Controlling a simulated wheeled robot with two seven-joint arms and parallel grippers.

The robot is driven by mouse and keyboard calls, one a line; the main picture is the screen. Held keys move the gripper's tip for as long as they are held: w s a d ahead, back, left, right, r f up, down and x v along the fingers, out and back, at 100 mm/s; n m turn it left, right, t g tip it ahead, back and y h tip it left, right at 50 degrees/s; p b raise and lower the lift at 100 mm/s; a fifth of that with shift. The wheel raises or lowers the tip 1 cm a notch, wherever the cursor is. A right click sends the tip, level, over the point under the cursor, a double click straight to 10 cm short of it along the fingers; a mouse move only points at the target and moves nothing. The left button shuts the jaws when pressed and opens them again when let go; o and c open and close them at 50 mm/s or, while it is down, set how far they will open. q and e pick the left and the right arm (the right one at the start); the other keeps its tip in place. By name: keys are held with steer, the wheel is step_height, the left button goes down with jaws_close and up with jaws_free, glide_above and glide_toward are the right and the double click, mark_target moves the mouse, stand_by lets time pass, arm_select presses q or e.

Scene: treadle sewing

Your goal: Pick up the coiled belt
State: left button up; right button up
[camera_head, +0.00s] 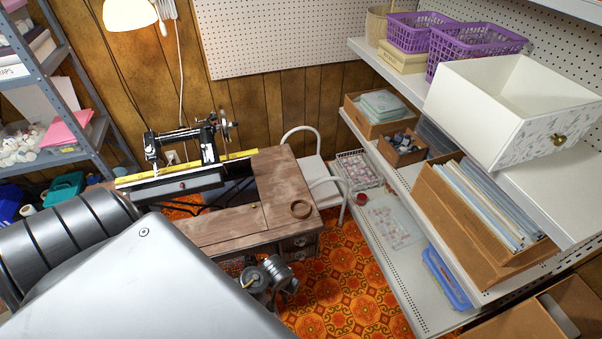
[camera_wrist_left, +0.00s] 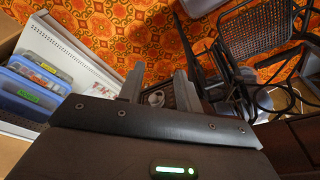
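In the head view, my large grey arm fills the lower left, and I cannot make out the left gripper's fingers there. My right gripper is not in view.
A black sewing machine (camera_head: 185,140) stands at the table's back left. White shelves (camera_head: 390,230) with boxes and purple baskets (camera_head: 474,42) line the right. Orange patterned floor (camera_head: 345,285) is clear between the table and shelves.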

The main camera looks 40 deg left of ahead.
arm_select(q)
steer(key=w+a+r+n+y, duration=0.1)
steer(key=w+a+r+n, duration=0.1)
steer(key=w+r, duration=0.45)
steer(key=w+a+r+n, duration=0.2)
steer(key=w+r, duration=0.1)
steer(key=r, duration=0.6)
steer(key=n+y+p, duration=0.1)
steer(key=n+y, duration=0.1)
steer(key=n, duration=0.2)
glide_toward(290, 210)
steer(key=shift+w+a+f+t, duration=0.1)
steer(key=shift+a+f, duration=0.1)
steer(key=shift+f, duration=0.4)
steer(key=shift+a+f+t, duration=0.1)
steer(key=shift+a+f, duration=0.1)
steer(key=shift+f, duration=0.35)
steer(key=shift+w+a+f+t, duration=0.1)
steer(key=shift+a+f, duration=0.15)
steer(key=shift+f, duration=0.35)
steer(key=shift+w+a+f+p, duration=0.1)
steer(key=shift+f+p, duration=0.2)
steer(key=shift+f, duration=0.2)
steer(key=x, duration=0.4)
steer(key=shift+w+f, duration=0.1)
steer(key=shift+c, duration=0.2)
jaws_close()
